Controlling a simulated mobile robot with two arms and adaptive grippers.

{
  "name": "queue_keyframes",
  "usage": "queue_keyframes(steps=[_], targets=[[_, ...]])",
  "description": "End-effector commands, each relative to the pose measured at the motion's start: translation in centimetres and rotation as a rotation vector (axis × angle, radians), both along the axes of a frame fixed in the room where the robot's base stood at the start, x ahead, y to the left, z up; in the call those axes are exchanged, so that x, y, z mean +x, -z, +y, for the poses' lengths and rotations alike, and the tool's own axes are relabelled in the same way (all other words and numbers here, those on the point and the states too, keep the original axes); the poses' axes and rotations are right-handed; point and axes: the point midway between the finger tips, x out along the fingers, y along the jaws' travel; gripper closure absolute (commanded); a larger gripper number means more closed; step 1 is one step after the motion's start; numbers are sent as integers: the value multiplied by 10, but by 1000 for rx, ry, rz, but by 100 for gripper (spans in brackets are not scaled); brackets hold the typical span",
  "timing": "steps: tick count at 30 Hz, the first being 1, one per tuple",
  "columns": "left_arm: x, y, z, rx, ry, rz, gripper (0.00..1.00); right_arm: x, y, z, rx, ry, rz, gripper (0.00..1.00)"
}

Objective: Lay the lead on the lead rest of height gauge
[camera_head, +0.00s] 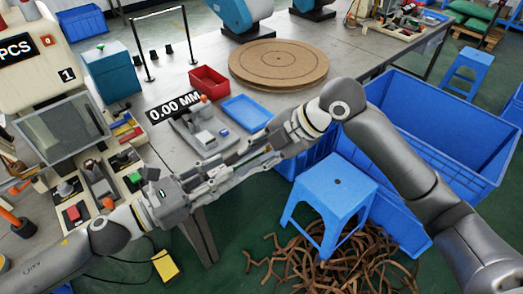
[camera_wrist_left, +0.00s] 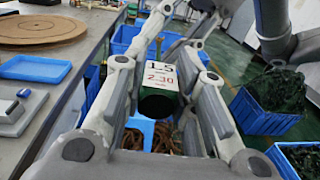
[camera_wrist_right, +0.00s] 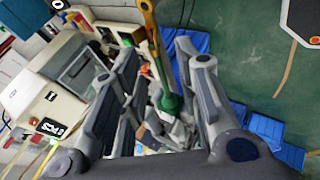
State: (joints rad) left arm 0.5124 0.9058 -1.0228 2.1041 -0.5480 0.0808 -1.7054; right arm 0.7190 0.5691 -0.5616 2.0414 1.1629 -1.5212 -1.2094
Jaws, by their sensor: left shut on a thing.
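My right gripper (camera_wrist_right: 160,72) is open, close to the left one. A yellow and green length (camera_wrist_right: 158,62) passes between its fingers, apparently the lead. The overlapping arms hide most of the lead in the head view.
A red bin (camera_head: 208,82), a blue tray (camera_head: 247,112) and a round brown board (camera_head: 278,64) lie on the table. A blue stool (camera_head: 335,190) and a large blue crate (camera_head: 440,125) stand at the right. A machine with a screen (camera_head: 62,128) stands left.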

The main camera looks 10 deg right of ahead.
Motion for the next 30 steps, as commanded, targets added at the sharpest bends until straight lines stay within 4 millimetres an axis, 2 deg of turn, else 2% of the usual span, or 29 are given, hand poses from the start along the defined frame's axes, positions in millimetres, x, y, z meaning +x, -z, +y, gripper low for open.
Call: queue_keyframes(steps=[3, 10, 14, 15, 20, 30], targets=[[0, 0, 0, 0, 0, 0, 98, 0, 0, 0, 0, 0, 0, 72], [0, 0, 0, 0, 0, 0, 98, 0, 0, 0, 1, -1, 0, 100], [0, 0, 0, 0, 0, 0, 98, 0, -1, 0, 1, 0, -1, 100], [0, 0, 0, 0, 1, 0, 69, 0, -1, 0, 1, 0, 0, 100], [0, 0, 0, 0, 0, 0, 49, 0, -1, 0, 1, 0, 0, 100], [0, 0, 1, 0, 0, 0, 49, 0, -1, 0, 1, 0, 0, 100]])
